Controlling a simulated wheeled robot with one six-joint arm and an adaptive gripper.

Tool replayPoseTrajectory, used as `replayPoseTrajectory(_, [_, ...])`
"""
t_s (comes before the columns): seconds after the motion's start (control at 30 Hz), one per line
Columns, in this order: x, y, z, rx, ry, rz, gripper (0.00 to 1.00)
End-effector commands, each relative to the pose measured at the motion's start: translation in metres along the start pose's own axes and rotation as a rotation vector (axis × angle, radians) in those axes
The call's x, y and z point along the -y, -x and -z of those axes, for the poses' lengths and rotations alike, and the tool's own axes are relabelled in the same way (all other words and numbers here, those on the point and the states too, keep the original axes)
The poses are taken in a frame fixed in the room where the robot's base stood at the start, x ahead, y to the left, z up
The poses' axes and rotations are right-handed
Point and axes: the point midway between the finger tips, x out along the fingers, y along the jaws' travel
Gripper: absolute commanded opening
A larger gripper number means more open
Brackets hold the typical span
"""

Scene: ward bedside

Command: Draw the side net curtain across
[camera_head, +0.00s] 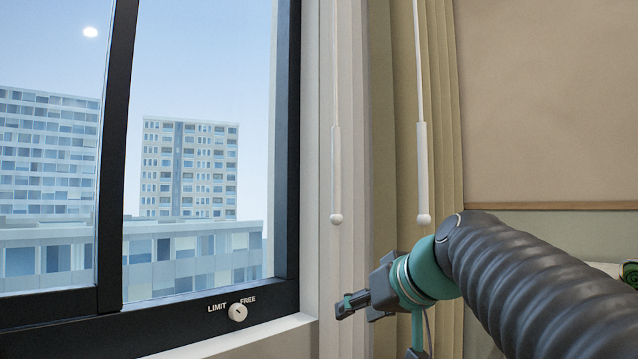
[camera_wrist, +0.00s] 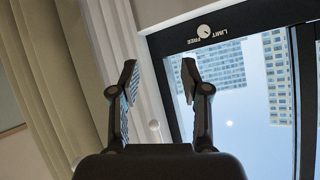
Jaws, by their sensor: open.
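The net curtain (camera_head: 346,80) is white and hangs gathered in narrow folds at the right side of the window. A white wand (camera_head: 336,175) with a ball end hangs in front of it. My gripper (camera_head: 358,311) is open and empty, below and slightly right of the wand's ball in the head view. Its spread fingers also show in the wrist view (camera_wrist: 160,78).
A heavier beige curtain (camera_head: 442,80) with its own white wand (camera_head: 423,172) hangs to the right. The dark window frame (camera_head: 288,150) has a LIMIT/FREE knob (camera_head: 237,312) above a pale sill (camera_head: 240,338). A brown board (camera_head: 550,100) is on the right wall.

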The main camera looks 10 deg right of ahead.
Motion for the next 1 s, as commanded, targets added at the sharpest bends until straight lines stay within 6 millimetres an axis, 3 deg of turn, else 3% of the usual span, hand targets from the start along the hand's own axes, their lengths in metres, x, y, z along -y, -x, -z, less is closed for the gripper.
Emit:
replayPoseTrajectory(0.03, [-0.006,0.003,0.036,-0.061,0.016,0.018,0.46])
replayPoseTrajectory(0.2, [-0.018,0.028,0.141,-0.275,0.109,0.082,0.46])
replayPoseTrajectory(0.3, [-0.024,0.045,0.186,-0.382,0.166,0.104,0.46])
replayPoseTrajectory(0.4, [-0.028,0.06,0.216,-0.461,0.213,0.117,0.46])
replayPoseTrajectory(0.5, [-0.029,0.07,0.233,-0.51,0.245,0.126,0.46])
replayPoseTrajectory(0.67, [-0.029,0.071,0.246,-0.537,0.263,0.131,0.46])
replayPoseTrajectory(1.0, [-0.017,0.026,0.273,-0.535,0.262,0.133,0.46])
